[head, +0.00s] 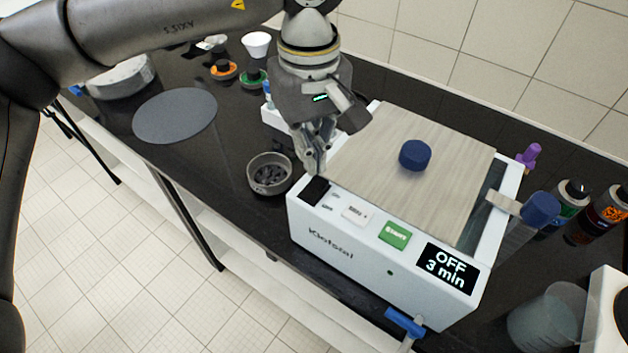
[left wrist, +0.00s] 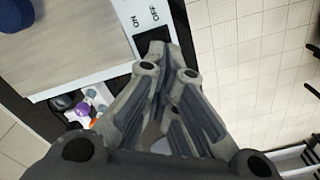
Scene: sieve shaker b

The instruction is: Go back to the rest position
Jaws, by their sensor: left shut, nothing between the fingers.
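My left gripper (head: 316,160) is shut and empty. In the head view it points down beside the left front corner of the white sieve shaker (head: 345,250), close to its black power switch (head: 315,190). In the left wrist view the shut fingertips (left wrist: 157,50) lie close to the same switch, beside the ON and OFF marks; I cannot tell whether they touch it. The shaker's display (head: 447,268) reads "OFF 3 min". A green START button (head: 394,234) is on its front. A wooden plate with a dark blue knob (head: 415,155) covers the shaker's top. My right gripper is not in view.
A metal bowl with dark pieces (head: 269,174) stands just left of the shaker. A grey round mat (head: 175,116) lies on the black bench further left. Bottles (head: 605,212) and a clear beaker (head: 545,325) crowd the right side. The bench's front edge is near the shaker.

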